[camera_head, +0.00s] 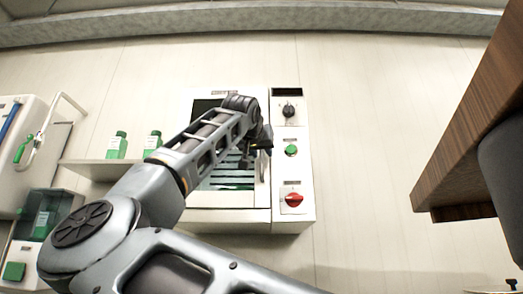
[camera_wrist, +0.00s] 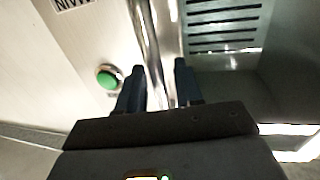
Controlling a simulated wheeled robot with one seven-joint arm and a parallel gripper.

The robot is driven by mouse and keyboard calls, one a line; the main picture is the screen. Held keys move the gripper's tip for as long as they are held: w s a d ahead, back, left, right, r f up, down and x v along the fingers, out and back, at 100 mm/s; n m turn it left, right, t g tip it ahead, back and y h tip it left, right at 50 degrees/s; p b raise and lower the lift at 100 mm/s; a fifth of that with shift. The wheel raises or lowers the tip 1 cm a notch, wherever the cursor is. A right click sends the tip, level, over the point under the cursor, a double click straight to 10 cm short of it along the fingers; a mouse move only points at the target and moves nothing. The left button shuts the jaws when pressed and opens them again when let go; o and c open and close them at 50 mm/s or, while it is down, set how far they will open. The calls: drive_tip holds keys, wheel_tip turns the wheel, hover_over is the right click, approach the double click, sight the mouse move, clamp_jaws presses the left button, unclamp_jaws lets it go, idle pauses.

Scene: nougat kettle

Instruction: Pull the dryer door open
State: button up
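The dryer (camera_head: 293,140) is a white box on the wall in the head view. Its door (camera_head: 225,199) has a large window and looks closed, with slatted shelves visible inside. The door's upright metal handle (camera_head: 262,168) is at the door's right edge, partly hidden by my wrist. My gripper (camera_head: 257,150) is in front of the door there. In the wrist view my gripper (camera_wrist: 159,80) has its two dark fingers apart, with the shiny handle (camera_wrist: 149,45) running between them. A gap shows between the fingers and the handle; whether either finger touches it is unclear.
Beside the door is a panel with a black knob (camera_head: 288,110), green button (camera_head: 291,150) and red switch (camera_head: 293,200). A shelf (camera_head: 90,163) with green bottles stands left. A wooden cabinet (camera_head: 475,125) juts in at right. The wall between is clear.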

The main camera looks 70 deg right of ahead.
drive_tip(key=shift+d, duration=0.2)
drive_tip(key=shift+c, duration=0.3)
clamp_jaws()
